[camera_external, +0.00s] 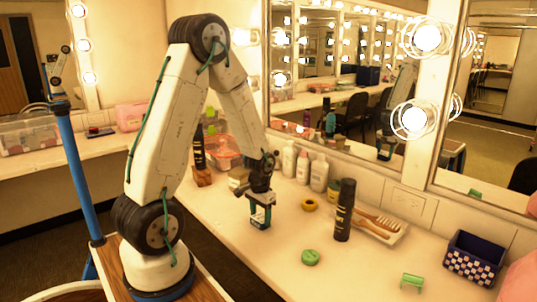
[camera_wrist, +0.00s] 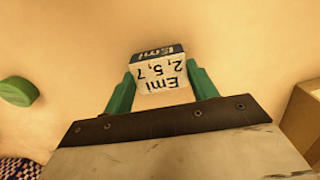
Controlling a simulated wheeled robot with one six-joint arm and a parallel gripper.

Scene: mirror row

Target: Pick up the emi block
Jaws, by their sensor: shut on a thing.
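The emi block (camera_wrist: 158,76) is a small pale block with a dark band, marked "Emi" and "2, 5, 7" in the wrist view. My gripper (camera_wrist: 160,84) has its green fingers closed on two opposite sides of it. In the external view my gripper (camera_external: 261,208) points down over the counter with the block (camera_external: 260,222) between its fingers. The fingers and wrist hide part of the block there. I cannot tell whether its lower end touches the counter.
White bottles (camera_external: 319,173) line the mirror behind. The counter's front is clear.

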